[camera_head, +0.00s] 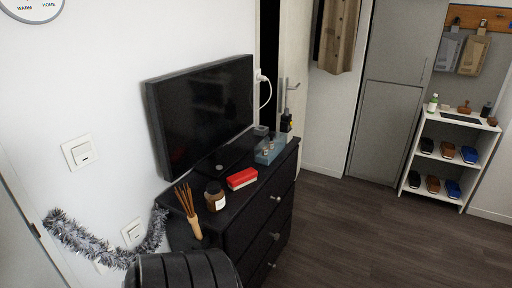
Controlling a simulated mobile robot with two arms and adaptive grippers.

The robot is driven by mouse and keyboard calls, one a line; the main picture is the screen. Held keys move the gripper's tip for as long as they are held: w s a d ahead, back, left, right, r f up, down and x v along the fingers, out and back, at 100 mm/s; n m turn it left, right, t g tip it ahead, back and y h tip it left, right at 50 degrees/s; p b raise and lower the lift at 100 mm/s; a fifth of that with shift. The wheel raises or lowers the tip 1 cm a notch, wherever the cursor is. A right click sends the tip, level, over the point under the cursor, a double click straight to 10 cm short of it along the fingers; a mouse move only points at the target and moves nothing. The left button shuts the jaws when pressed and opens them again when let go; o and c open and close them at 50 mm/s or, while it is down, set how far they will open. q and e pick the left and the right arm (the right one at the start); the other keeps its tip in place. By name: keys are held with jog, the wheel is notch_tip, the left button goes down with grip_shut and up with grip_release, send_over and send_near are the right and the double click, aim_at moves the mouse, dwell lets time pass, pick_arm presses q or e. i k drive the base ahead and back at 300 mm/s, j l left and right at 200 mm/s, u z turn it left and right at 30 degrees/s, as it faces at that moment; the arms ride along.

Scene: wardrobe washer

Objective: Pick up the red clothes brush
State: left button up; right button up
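The red clothes brush (242,178) lies on top of the black dresser (235,205), near its front edge. It is a small red block with a pale strip along its lower side. It lies in front of the television and to the right of a brown jar. Nothing covers it in this view. Neither of my grippers is in view.
Beside the brush are the brown jar (215,196), a reed diffuser (189,206), a television (205,115) and a blue-grey box (269,149). A black ribbed object (185,270) stands at the bottom edge. A white shoe shelf (452,129) is far right; the floor (360,235) between is clear.

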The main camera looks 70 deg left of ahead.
aim_at(235, 181)
jog(key=u, duration=2.25)
